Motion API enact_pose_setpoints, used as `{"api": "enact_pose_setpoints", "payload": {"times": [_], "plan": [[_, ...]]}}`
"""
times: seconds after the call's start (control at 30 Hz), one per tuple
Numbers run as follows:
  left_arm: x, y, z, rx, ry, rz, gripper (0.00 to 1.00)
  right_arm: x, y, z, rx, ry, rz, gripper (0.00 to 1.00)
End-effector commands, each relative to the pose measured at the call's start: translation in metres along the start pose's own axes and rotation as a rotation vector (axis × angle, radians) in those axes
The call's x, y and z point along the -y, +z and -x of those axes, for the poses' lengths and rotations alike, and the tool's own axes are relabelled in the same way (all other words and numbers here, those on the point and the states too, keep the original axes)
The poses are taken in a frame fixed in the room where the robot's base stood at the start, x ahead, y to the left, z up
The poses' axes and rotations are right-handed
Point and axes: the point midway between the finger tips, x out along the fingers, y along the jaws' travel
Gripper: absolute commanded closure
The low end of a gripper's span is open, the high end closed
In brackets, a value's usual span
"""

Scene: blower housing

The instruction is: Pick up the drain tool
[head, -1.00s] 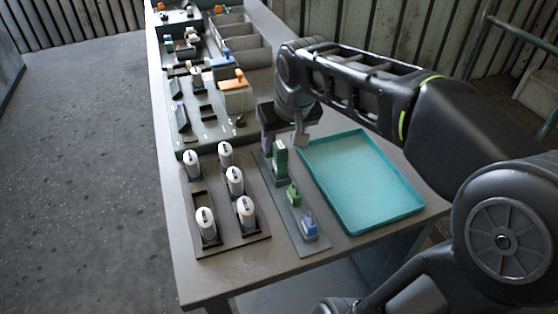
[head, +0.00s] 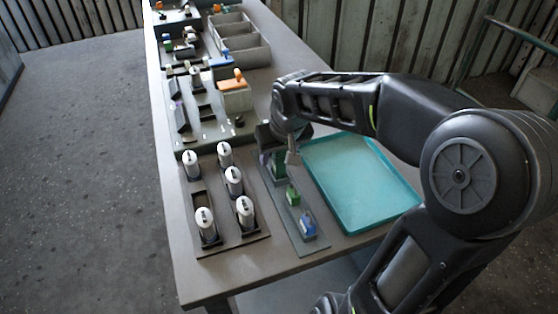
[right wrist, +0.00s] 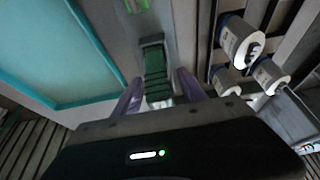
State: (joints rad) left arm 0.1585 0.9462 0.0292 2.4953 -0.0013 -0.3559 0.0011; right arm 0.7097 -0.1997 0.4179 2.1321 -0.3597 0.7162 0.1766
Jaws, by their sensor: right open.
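A narrow dark holder strip (head: 310,243) on the table bears a tall ribbed green tool (head: 278,165), a small green piece (head: 293,195) and a blue piece (head: 308,226). Which of these is the drain tool I cannot tell for sure. My right gripper (head: 284,150) is over the far end of the strip, at the ribbed green tool. In the right wrist view the ribbed green tool (right wrist: 155,68) stands between the two spread purple fingers of my right gripper (right wrist: 158,88). The fingers look apart from it. My left gripper is out of view.
A teal tray (head: 365,190) lies right of the strip. A rack (head: 228,218) with several white cylinders stands to its left; cylinders also show in the right wrist view (right wrist: 240,40). Farther back are fixtures and a grey divided bin (head: 240,45). The table's near end (head: 215,285) is bare.

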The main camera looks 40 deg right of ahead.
Motion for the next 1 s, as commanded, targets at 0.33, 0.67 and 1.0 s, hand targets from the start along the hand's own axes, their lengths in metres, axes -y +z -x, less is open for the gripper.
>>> {"api": "enact_pose_setpoints", "payload": {"times": [0.33, 0.67, 1.0], "plan": [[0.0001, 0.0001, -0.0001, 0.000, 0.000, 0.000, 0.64, 0.0001, -0.0001, -0.0007, 0.000, 0.000, 0.000, 0.51], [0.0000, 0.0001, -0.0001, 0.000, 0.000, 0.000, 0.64, 0.0001, -0.0001, -0.0006, 0.000, 0.000, 0.000, 0.57], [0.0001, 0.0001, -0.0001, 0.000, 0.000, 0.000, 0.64, 0.0000, -0.0001, -0.0006, 0.000, 0.000, 0.000, 0.85]]}}
